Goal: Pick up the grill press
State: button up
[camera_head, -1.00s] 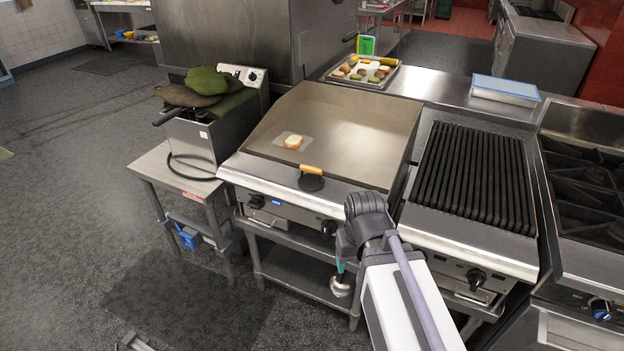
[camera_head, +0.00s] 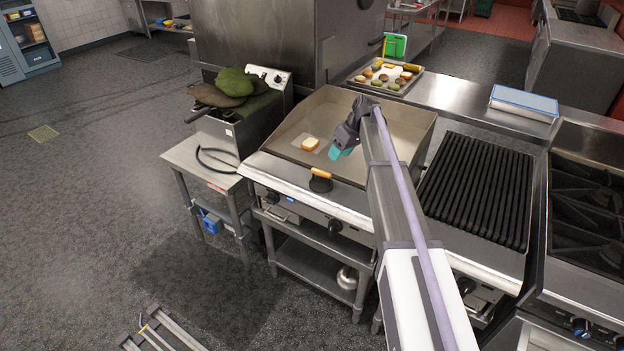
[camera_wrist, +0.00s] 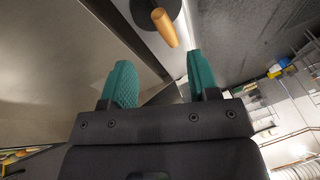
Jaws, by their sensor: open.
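The grill press (camera_head: 321,182) is a round black disc with an orange-brown wooden handle. It rests at the front edge of the flat griddle (camera_head: 408,124). In the wrist view the press's handle (camera_wrist: 164,28) shows at the top, ahead of the fingertips and slightly right of centre between them, with part of its black disc. My gripper (camera_head: 342,153) has teal fingers and is above the griddle, to the right of the press and behind it. In the wrist view the gripper (camera_wrist: 160,75) is open and empty, apart from the press.
A bread piece (camera_head: 310,144) lies on the griddle behind the press. A ridged grill (camera_head: 478,190) stands to the right. A fryer (camera_head: 238,134) with green and brown cloth items stands left. A food tray (camera_head: 384,77) sits behind the griddle.

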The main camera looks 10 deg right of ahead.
aim_at(322, 174)
jog(key=a+f+n+b, duration=0.1)
jog(key=f, duration=0.1)
jog(key=a+f+b, duration=0.1)
jog(key=b, duration=0.1)
jog(key=w+a+f+n+b, duration=0.1)
jog(key=f+b, duration=0.1)
jog(key=shift+a+f+n, duration=0.1)
jog(key=shift+f+n, duration=0.2)
jog(key=shift+f, duration=0.05)
jog(key=shift+w+a, duration=0.1)
jog(key=shift+a, duration=0.05)
jog(key=b+x, duration=0.4)
jog(key=shift+a+f+b, duration=0.1)
jog(key=shift+f+b, duration=0.2)
jog(key=shift+b, duration=0.1)
jog(key=shift+a+f, duration=0.2)
jog(key=shift+f, duration=0.05)
jog(key=shift+r, duration=0.25)
grip_shut()
